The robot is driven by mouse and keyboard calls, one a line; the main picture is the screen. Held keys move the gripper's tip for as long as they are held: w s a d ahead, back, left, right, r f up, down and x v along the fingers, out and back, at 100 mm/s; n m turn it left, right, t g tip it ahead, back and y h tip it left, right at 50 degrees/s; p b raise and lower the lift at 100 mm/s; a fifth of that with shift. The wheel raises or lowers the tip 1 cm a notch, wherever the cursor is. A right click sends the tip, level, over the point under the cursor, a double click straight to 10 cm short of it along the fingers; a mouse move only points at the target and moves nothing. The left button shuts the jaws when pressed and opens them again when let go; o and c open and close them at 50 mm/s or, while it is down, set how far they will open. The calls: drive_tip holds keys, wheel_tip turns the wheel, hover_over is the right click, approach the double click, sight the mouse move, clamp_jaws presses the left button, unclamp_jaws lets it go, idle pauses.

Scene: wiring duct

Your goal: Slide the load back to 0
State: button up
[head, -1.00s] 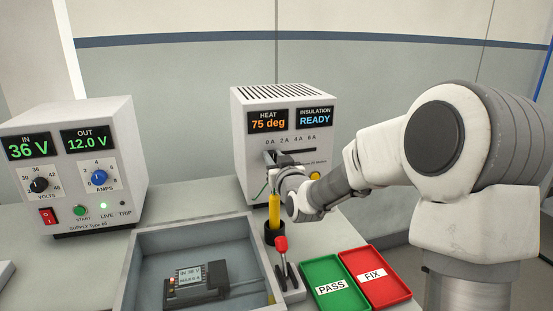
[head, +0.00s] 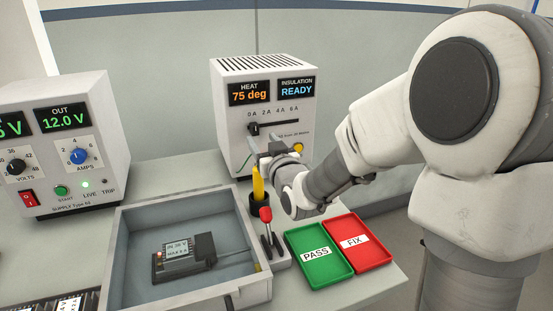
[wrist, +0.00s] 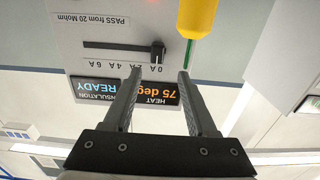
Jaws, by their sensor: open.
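The load slider is a dark knob (head: 254,129) on a horizontal slot in the front of the white tester box (head: 225,115). The knob stands at the left end of the slot, under the 0 A mark. In the upside-down wrist view, the knob (wrist: 157,53) is also at the slot end, level with the 0 A label. My gripper (wrist: 159,73) is open and empty. In that view its fingertips lie just short of the knob, one to each side, with a visible gap. In the head view my gripper (head: 268,150) is just below and right of the knob.
A yellow-handled probe (head: 258,183) stands close below the slider, and shows beside my finger in the wrist view (wrist: 197,18). A red-topped lever (head: 266,216), a grey tray (head: 125,245), green PASS (head: 330,276) and red FIX (head: 378,261) trays lie in front. The power supply (head: 115,125) is left.

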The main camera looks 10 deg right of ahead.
drive_tip(key=s+d+b, duration=0.2)
drive_tip(key=s, duration=0.7)
drive_tip(key=shift+s+b, duration=0.3)
drive_tip(key=shift+b, duration=0.1)
